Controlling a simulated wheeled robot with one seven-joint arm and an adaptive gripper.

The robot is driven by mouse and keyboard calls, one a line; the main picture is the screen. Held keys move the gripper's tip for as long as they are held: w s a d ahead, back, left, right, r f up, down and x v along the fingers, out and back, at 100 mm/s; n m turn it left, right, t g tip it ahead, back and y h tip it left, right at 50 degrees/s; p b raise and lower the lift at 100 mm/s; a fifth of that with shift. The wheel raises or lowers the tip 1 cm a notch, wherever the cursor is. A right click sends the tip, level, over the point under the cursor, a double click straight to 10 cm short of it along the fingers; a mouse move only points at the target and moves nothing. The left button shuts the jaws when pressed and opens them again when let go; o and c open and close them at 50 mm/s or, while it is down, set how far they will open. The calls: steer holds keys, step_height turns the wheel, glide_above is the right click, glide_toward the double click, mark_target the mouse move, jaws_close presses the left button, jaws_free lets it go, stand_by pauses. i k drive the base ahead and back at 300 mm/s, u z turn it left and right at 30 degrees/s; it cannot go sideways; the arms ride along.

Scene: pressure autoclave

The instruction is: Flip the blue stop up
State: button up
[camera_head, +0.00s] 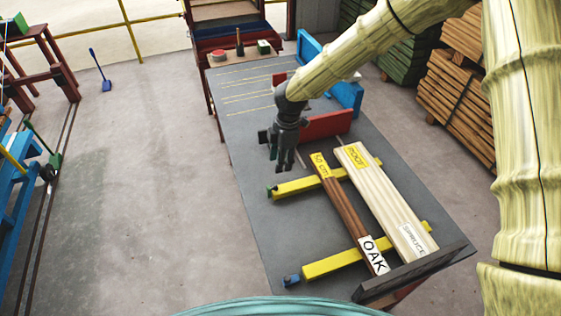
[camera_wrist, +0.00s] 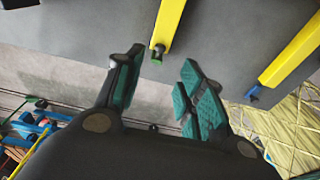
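The blue stop (camera_head: 292,280) sits at the left end of the near yellow bar (camera_head: 330,265) on the grey table. In the wrist view the blue stop (camera_wrist: 254,92) is at the lower end of the right yellow bar, right of my fingers. The far yellow bar (camera_head: 297,187) has a green stop (camera_head: 270,191), which also shows in the wrist view (camera_wrist: 157,54) beyond the gap between my fingers. My gripper (camera_head: 284,164) points down near the far bar's left end, apart from the blue stop. In the wrist view my gripper (camera_wrist: 165,85) has its fingers apart with nothing between them.
A brown board labelled OAK (camera_head: 348,215) and pale boards labelled SPRUCE (camera_head: 385,200) lie across both bars. A red block (camera_head: 325,125) and blue frame parts (camera_head: 347,97) stand behind my gripper. The table's (camera_head: 255,150) left side is mostly clear.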

mark_target(289, 279)
steer(key=k, duration=1.5)
